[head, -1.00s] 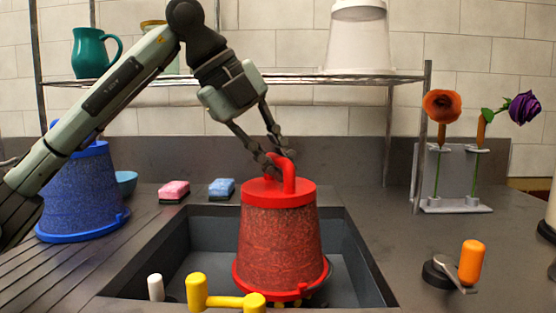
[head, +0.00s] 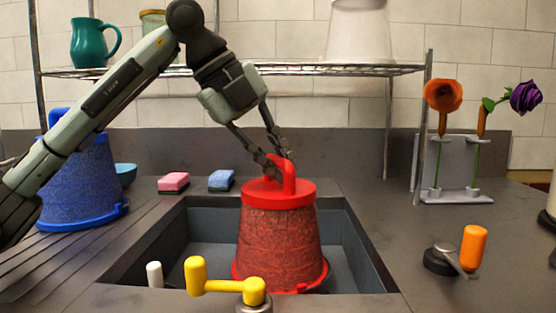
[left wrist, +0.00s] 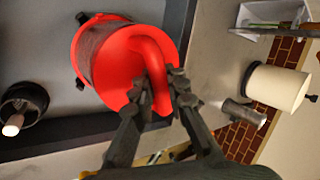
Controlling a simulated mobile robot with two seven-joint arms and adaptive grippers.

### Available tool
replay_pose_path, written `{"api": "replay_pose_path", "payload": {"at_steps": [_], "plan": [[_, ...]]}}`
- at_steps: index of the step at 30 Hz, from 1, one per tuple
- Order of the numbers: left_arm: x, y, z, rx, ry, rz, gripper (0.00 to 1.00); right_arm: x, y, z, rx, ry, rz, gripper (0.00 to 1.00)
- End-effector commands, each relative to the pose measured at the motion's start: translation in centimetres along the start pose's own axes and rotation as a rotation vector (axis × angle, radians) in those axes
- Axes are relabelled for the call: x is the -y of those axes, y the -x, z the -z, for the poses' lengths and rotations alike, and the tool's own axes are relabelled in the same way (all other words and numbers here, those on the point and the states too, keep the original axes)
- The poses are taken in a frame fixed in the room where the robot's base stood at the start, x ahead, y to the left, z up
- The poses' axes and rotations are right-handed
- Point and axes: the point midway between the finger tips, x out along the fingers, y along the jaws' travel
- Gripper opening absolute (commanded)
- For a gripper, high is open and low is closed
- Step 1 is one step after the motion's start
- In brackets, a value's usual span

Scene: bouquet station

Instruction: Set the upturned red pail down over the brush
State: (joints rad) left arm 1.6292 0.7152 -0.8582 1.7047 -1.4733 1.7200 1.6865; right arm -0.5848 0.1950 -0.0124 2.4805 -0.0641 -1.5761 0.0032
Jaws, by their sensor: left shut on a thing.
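The upturned red pail (head: 281,237), wide rim down, is upright over the sink; its lower edge is partly hidden behind the sink's front. I cannot tell whether it touches the sink floor. My left gripper (head: 275,174) is shut on the loop handle on the pail's top. The left wrist view shows the gripper (left wrist: 160,85) holding this handle, with the red pail (left wrist: 105,60) beyond. My right gripper is not in view.
A yellow tap (head: 225,285) and a white knob (head: 154,274) stand at the sink's front. Pink (head: 173,182) and blue (head: 221,180) sponges lie behind the sink. A blue pail (head: 80,185) stands left, a flower stand (head: 452,170) right.

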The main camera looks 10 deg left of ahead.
Motion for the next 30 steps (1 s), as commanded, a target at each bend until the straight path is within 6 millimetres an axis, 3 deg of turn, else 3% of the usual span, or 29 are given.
{"api": "replay_pose_path", "payload": {"at_steps": [23,24,29,30], "plan": [[-0.8,-1.2,0.0,0.001,-0.001,0.002,0.0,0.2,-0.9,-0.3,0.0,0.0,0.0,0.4],[-0.8,-1.2,0.0,0.001,-0.001,0.002,0.18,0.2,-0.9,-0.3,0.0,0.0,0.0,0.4],[-0.8,-1.2,0.0,0.001,-0.001,0.002,0.38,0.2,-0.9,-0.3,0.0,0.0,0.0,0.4],[-0.8,-1.2,0.0,0.0,-0.001,0.001,0.38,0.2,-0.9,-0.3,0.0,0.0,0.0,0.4]]}}
